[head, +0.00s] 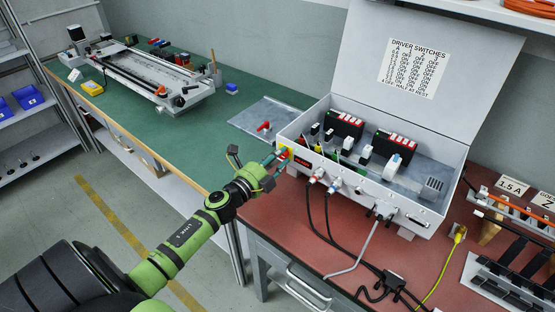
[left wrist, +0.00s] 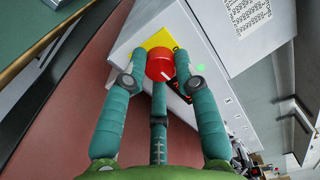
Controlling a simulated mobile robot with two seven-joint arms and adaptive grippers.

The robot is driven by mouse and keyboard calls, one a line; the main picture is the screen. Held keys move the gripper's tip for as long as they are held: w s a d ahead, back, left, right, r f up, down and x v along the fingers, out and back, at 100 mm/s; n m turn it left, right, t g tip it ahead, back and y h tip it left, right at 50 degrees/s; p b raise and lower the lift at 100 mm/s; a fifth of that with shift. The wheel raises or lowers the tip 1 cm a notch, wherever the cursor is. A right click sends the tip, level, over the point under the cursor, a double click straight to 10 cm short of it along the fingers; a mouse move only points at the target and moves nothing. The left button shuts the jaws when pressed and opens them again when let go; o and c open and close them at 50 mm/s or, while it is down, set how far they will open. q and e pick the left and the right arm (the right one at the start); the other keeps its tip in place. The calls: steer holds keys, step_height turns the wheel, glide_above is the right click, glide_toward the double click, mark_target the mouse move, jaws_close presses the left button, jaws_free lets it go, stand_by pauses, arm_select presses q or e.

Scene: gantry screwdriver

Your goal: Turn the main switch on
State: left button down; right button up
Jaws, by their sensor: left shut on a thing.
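The main switch is a red round knob (left wrist: 159,63) on a yellow plate (left wrist: 163,40), on the front wall of the grey control box (head: 405,208) near its left end. A white mark on the knob slants toward the lower right in the left wrist view. My left gripper (head: 279,159) has its teal fingers on both sides of the knob and is shut on it. In the head view the fingers hide most of the knob, and a bit of yellow plate shows. My right gripper is not in view.
The box's open lid (head: 440,85) carries a DRIVER SWITCHES label (head: 415,66). Black and grey cables (head: 355,262) run from the box front over the red bench (head: 280,222). A metal plate with a red part (head: 264,127) lies left of the box. A gantry machine (head: 150,75) stands on the green bench.

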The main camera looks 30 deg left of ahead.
arm_select(q)
steer(key=shift+m, duration=0.3)
steer(key=c, duration=1)
jaws_free()
steer(key=shift+o, duration=0.2)
steer(key=shift+s, duration=0.1)
steer(key=s, duration=1.1)
steer(key=shift+s+a, duration=0.4)
steer(key=shift+a, duration=0.05)
